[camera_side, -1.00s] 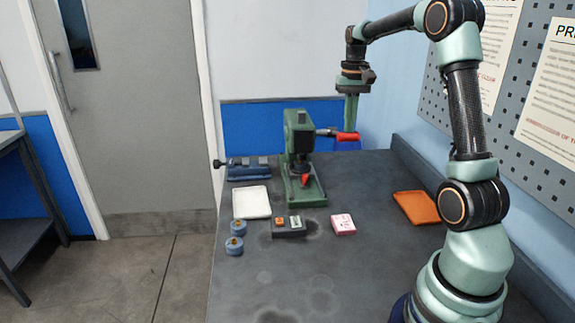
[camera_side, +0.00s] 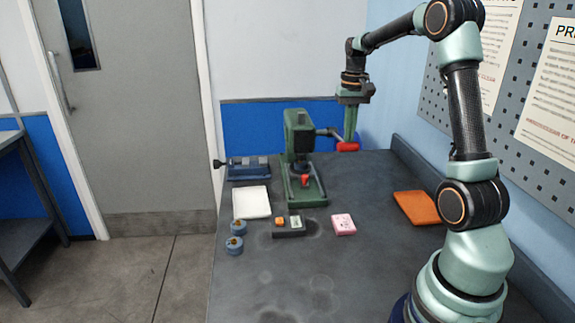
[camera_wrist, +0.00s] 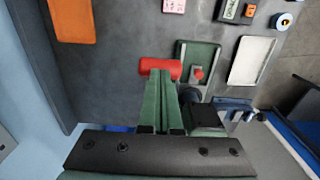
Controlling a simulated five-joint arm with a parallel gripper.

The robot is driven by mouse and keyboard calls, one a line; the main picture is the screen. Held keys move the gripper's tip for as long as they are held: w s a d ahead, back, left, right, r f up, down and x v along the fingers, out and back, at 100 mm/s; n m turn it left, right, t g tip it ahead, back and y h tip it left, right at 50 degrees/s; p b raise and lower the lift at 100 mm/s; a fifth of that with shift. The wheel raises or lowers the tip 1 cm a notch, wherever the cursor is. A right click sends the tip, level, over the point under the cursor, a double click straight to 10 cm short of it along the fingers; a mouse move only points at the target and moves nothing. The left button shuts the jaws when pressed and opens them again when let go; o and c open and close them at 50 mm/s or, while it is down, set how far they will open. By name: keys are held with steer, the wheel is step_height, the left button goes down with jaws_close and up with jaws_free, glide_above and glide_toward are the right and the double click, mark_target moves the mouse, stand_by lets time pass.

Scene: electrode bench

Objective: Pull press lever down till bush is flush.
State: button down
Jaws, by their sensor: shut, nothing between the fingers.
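The green press (camera_side: 298,140) stands at the back of the bench; it also shows in the wrist view (camera_wrist: 205,118). Its lever slopes down to the right and ends in a red handle (camera_side: 347,146), also in the wrist view (camera_wrist: 152,67). My gripper (camera_side: 350,138) is shut and empty, its fingertips directly over the handle, apparently touching its top. In the wrist view the closed green fingers (camera_wrist: 161,78) reach the handle. A small red piece (camera_side: 306,181) sits beneath the press ram. Whether this is the bush, and whether it is flush, I cannot tell.
A blue vise-like fixture (camera_side: 248,171) stands left of the press. A white tray (camera_side: 252,202), blue round parts (camera_side: 235,246), a dark block (camera_side: 288,232) and a pink box (camera_side: 343,224) lie in front. An orange tray (camera_side: 416,207) lies right. The front bench is clear.

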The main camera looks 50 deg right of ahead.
mark_target(348, 145)
steer(key=shift+f, duration=0.1)
stand_by(0.3)
steer(key=shift+s+a+f, duration=0.1)
steer(key=shift+f, duration=1.35)
steer(key=shift+f, duration=1.85)
steer(key=shift+w+d+f, duration=0.2)
steer(key=shift+f, duration=0.4)
steer(key=shift+w+d+f, duration=0.2)
steer(key=shift+f, duration=0.5)
